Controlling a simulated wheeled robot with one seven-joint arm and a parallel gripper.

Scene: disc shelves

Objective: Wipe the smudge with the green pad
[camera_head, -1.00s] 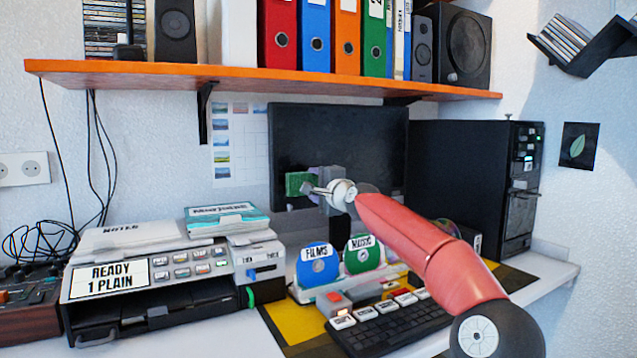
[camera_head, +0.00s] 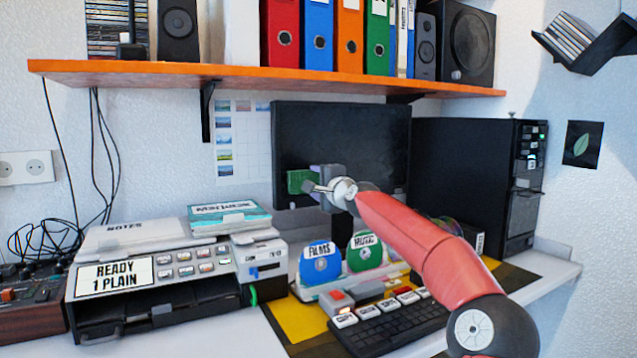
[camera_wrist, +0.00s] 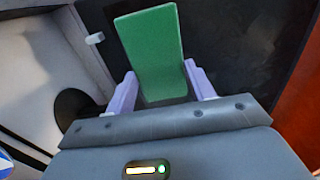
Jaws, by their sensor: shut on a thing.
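My gripper (camera_head: 322,185) is in front of the left part of the dark monitor screen (camera_head: 345,135). It is shut on the green pad (camera_head: 298,181), which stands out to the left of the fingers. In the wrist view the green pad (camera_wrist: 152,50) sits between the two lilac fingers (camera_wrist: 160,88) and extends away from them over the dark screen (camera_wrist: 230,40). I cannot tell whether the pad touches the screen.
An orange shelf (camera_head: 270,77) with binders and speakers hangs above the monitor. A printer (camera_head: 165,285) stands left, a black computer tower (camera_head: 475,185) right. Below my arm are a disc holder with blue and green discs (camera_head: 320,264) and a keyboard (camera_head: 390,325).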

